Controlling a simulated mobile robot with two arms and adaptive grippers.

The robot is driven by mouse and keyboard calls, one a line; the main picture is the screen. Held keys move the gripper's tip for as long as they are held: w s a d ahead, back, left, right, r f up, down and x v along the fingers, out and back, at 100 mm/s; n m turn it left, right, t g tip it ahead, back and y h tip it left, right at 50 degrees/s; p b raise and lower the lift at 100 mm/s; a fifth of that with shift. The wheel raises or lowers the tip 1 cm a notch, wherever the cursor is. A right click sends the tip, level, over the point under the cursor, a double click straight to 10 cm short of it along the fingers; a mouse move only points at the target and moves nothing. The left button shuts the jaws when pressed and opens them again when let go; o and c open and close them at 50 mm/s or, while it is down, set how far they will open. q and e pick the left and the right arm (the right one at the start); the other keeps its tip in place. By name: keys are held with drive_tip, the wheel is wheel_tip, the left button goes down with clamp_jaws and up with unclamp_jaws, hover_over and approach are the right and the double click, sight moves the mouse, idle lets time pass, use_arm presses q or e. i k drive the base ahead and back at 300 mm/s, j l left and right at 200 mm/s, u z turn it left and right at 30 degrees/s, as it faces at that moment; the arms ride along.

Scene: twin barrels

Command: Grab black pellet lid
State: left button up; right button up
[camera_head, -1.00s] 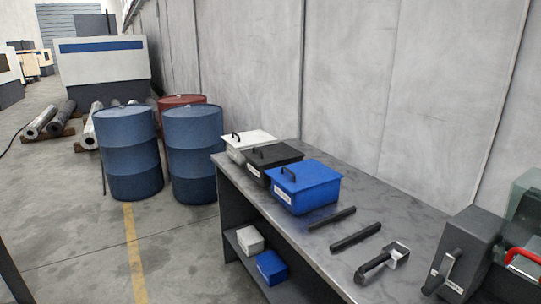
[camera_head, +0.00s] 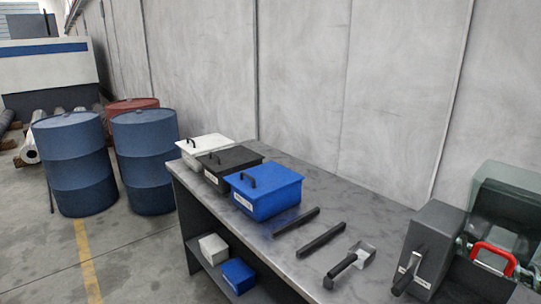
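A black lidded box (camera_head: 222,178) stands on the grey metal workbench (camera_head: 310,222), between a white box and a blue box. Its black lid (camera_head: 236,157) is on it, with a small dark handle (camera_head: 215,158) on top. A pale label is on its front face. The blue box hides part of its right side. Neither of my grippers shows in the head view.
The white box (camera_head: 197,150) and the blue box (camera_head: 268,195) flank it. Two dark bars (camera_head: 297,221), a scoop-like tool (camera_head: 350,261) and a grey machine with a red handle (camera_head: 493,250) lie rightward. Blue barrels (camera_head: 74,165) stand left, with open floor in front.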

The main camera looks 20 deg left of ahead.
sight(231, 158)
drive_tip(key=i+j+z, duration=0.2)
drive_tip(key=j, duration=0.15)
drive_tip(key=i+j+z, duration=0.2)
drive_tip(key=j, duration=0.2)
drive_tip(key=j+z, duration=0.2)
drive_tip(key=j, duration=0.15)
drive_tip(key=j+z, duration=0.25)
drive_tip(key=j, duration=0.15)
drive_tip(key=i+j, duration=0.05)
